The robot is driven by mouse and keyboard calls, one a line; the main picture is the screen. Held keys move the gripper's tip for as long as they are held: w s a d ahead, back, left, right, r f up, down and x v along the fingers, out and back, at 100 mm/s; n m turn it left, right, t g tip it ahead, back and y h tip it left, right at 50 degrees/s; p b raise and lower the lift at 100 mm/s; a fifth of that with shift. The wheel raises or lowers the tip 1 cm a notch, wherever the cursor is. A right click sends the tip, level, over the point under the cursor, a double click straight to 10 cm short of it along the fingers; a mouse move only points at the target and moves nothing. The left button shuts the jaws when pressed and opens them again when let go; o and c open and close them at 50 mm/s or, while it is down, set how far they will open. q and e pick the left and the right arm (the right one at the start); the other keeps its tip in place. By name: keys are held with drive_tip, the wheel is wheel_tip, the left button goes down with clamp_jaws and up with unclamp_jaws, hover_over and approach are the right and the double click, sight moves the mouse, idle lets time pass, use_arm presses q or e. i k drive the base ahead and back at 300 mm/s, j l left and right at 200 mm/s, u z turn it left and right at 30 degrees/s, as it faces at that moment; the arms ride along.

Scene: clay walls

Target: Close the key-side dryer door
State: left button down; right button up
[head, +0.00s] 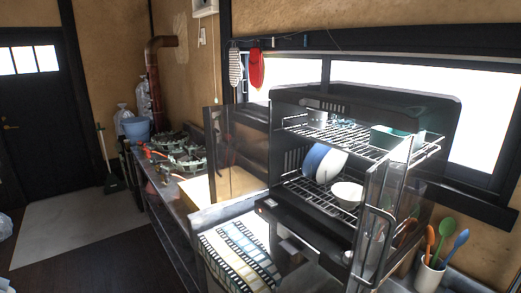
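A black dish dryer (375,103) stands on the counter under the window, its front open. A smoky see-through door (238,150) stands swung out at its left side. Another see-through door (385,215) with a bent metal handle (374,240) stands swung out at its right side, toward me. I see no key, so I cannot tell which door is the key-side one. Inside, blue and white plates and a white bowl (347,194) sit on the lower rack, and a teal container (397,137) on the upper rack. Neither of my grippers is in view.
A white cup of colored utensils (429,272) stands close right of the right door. A patterned cloth (240,257) lies in front of the dryer. A gas stove (178,154) is farther left. Open floor (75,235) lies at the left.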

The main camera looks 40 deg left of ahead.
sight(238, 136)
drive_tip(key=i+j+z, duration=0.1)
drive_tip(key=j+z, duration=0.7)
drive_tip(key=j, duration=0.25)
